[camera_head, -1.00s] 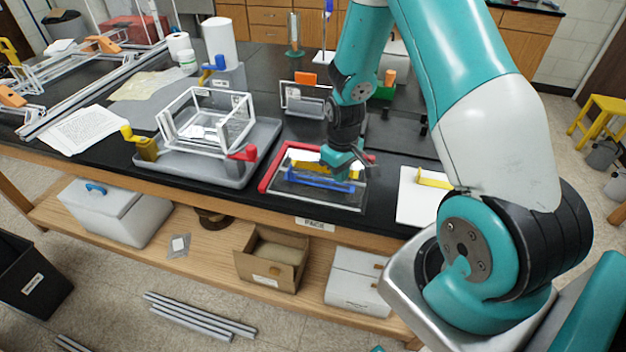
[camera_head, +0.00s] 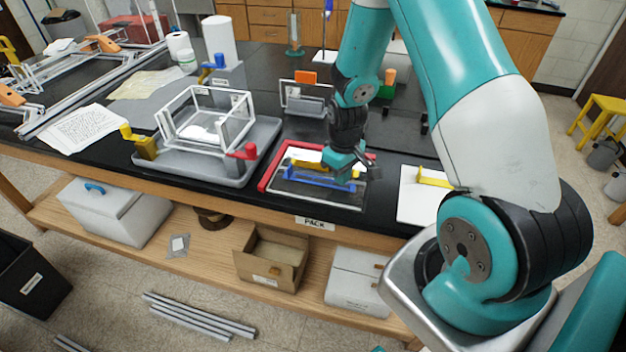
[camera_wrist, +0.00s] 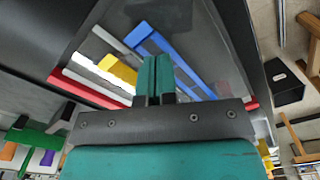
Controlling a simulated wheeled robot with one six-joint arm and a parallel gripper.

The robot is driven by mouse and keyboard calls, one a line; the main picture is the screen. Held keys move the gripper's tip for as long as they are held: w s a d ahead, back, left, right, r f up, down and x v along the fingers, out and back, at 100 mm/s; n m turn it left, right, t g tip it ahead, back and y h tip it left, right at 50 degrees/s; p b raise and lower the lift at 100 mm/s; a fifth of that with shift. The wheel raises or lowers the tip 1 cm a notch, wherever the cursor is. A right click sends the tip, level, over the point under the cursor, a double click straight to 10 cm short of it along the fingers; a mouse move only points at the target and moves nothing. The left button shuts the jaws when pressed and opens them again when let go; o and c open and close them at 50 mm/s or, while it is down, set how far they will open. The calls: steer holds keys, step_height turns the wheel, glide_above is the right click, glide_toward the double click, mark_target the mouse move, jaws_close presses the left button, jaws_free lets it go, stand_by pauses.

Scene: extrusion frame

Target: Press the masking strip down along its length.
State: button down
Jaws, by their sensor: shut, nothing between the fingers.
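My gripper (camera_head: 344,176) is shut and empty, pointing down over the right part of a dark tray (camera_head: 300,196) on the bench. In the wrist view its closed fingers (camera_wrist: 155,60) are between a yellow piece (camera_wrist: 116,69) and a long blue bar (camera_wrist: 180,60). The blue bar (camera_head: 318,180) lies along the tray's front half, and the yellow piece (camera_head: 308,165) lies behind it beside a white area. I cannot tell which of these is the masking strip, nor whether the fingertips touch anything. The gripper hides part of the tray.
A red bar (camera_head: 270,168) borders the tray's left side. A grey tray (camera_head: 262,150) with a white frame (camera_head: 240,125) and clamps stands left. A white board (camera_head: 415,205) with a yellow piece lies right.

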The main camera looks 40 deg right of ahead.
mark_target(304, 178)
steer(key=shift+f+b, duration=0.45)
steer(key=shift+f, duration=0.25)
stand_by(0.7)
steer(key=shift+r+p, duration=1)
steer(key=shift+r, duration=0.2)
steer(key=shift+w+a, duration=1)
steer(key=shift+w, duration=0.25)
steer(key=shift+w+a, duration=0.95)
steer(key=shift+w, duration=0.35)
steer(key=shift+w+a, duration=1)
steer(key=shift+w, duration=0.25)
steer(key=shift+f+b, duration=0.9)
steer(key=shift+f, duration=0.2)
